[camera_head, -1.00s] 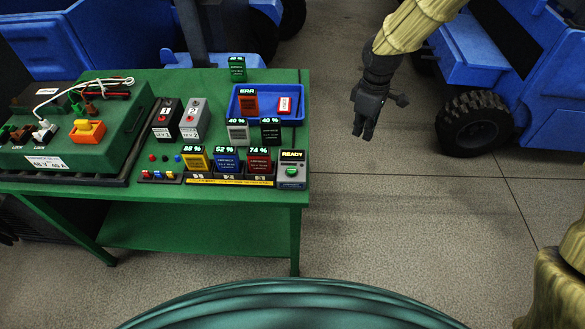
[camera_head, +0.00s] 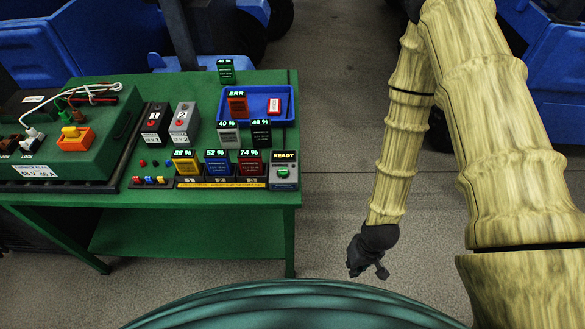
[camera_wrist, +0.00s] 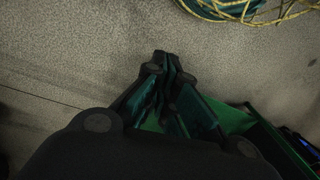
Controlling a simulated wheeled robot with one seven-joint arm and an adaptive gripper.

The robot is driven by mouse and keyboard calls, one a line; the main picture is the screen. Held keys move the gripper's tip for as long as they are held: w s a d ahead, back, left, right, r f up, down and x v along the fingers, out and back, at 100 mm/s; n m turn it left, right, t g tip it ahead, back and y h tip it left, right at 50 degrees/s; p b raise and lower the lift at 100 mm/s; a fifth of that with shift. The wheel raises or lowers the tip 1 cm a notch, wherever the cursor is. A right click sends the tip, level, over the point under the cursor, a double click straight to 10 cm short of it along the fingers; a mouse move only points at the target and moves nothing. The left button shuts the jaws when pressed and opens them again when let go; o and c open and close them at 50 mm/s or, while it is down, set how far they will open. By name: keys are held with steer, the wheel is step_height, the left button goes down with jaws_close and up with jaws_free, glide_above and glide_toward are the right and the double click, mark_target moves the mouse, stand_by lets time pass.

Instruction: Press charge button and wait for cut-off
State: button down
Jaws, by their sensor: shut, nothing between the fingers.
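The grey charger box (camera_head: 284,178) with a lit READY display (camera_head: 284,155) and a green button (camera_head: 283,171) stands at the front right corner of the green table. Yellow, blue and red battery blocks stand in a row left of it, reading 88 %, 52 % and 74 %. My gripper (camera_head: 356,268) is shut and empty, low over the floor to the right of the table's front edge. It is well apart from the button. In the wrist view my gripper (camera_wrist: 165,62) shows its fingers together; the button is not visible there.
A blue tray (camera_head: 223,108) holds an ERR block (camera_head: 237,104) and a red-and-white piece (camera_head: 274,106). White and black blocks reading 40 % stand before it. A green case (camera_head: 75,155) fills the table's left. Blue vehicles stand behind. Floor right of the table is clear.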

steer(key=s+d+f+m+h, duration=0.1)
steer(key=s+d+f+m, duration=0.1)
steer(key=s, duration=0.7)
steer(key=shift+s+d+f, duration=0.25)
steer(key=shift+d+f, duration=0.05)
steer(key=shift+d, duration=0.3)
steer(key=shift+d+m, duration=0.1)
steer(key=shift+m, duration=0.2)
